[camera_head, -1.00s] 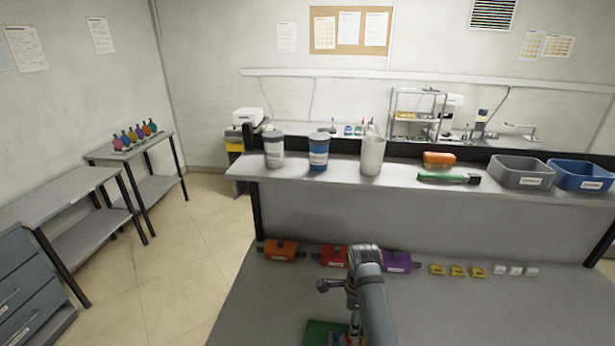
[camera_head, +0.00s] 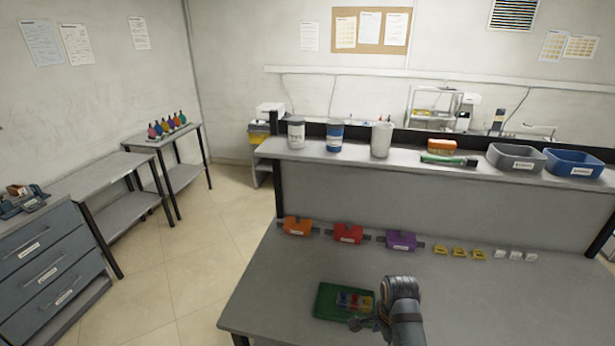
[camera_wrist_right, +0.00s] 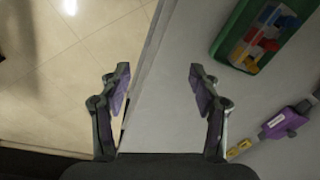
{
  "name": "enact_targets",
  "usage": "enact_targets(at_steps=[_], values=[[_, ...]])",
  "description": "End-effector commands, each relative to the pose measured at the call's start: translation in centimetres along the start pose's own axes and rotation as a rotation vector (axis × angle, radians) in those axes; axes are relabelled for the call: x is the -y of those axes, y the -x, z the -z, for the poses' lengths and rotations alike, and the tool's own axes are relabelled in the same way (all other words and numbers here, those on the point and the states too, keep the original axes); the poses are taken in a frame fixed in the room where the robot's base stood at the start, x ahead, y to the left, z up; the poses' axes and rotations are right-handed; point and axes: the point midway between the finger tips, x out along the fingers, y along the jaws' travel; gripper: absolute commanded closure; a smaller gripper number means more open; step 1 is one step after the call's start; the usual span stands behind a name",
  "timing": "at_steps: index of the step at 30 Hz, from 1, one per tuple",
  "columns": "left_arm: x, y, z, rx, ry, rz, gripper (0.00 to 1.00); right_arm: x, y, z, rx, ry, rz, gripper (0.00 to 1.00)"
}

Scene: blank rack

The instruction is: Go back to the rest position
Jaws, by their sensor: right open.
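My right arm (camera_head: 402,305) comes up from the bottom edge in the head view, right beside the green tray. Its fingertips are not clear there. In the right wrist view my right gripper (camera_wrist_right: 160,78) is open, with nothing between its purple-padded fingers, above the front edge of the grey table (camera_wrist_right: 165,125). The green tray (camera_head: 326,300) lies on the table with several coloured pieces in it, partly covered by my arm. It also shows at the upper right of the wrist view (camera_wrist_right: 226,48). My left gripper is in neither view.
Orange (camera_head: 297,226), red (camera_head: 348,233) and purple (camera_head: 400,240) blocks line the table's back, with yellow (camera_head: 458,252) and white pieces beside them. The shelf (camera_head: 300,152) above holds cups, a grey bin (camera_head: 516,158) and a blue bin (camera_head: 573,163). The table's right part is clear.

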Motion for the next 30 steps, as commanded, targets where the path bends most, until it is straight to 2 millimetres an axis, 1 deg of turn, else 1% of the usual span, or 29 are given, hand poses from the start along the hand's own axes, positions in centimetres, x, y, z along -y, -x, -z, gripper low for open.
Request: enact_targets(at_steps=[1,6,11,14,18,24,27,28,30], values=[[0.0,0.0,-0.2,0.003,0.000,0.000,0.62,-1.1,-0.4,0.5,-0.008,0.059,0.008,0.37],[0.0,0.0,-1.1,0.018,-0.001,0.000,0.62,-4.6,-1.0,1.9,-0.045,0.332,0.046,0.37],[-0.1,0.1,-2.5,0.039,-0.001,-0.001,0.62,-7.9,-0.8,3.0,-0.092,0.620,0.079,0.37],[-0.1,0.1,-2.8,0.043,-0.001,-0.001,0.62,-9.9,-0.3,3.4,-0.125,0.804,0.093,0.37],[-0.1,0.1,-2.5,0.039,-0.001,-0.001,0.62,-12.4,0.7,3.5,-0.169,1.050,0.108,0.37],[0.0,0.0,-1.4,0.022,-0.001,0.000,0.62,-15.2,2.6,3.3,-0.230,1.374,0.123,0.37],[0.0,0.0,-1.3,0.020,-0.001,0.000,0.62,-16.5,3.7,3.0,-0.260,1.527,0.128,0.37],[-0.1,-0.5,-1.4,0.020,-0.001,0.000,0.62,-16.2,2.2,3.1,-0.255,1.524,0.124,0.37],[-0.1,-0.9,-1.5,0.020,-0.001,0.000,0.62,-15.9,-0.1,3.2,-0.248,1.516,0.120,0.37]])
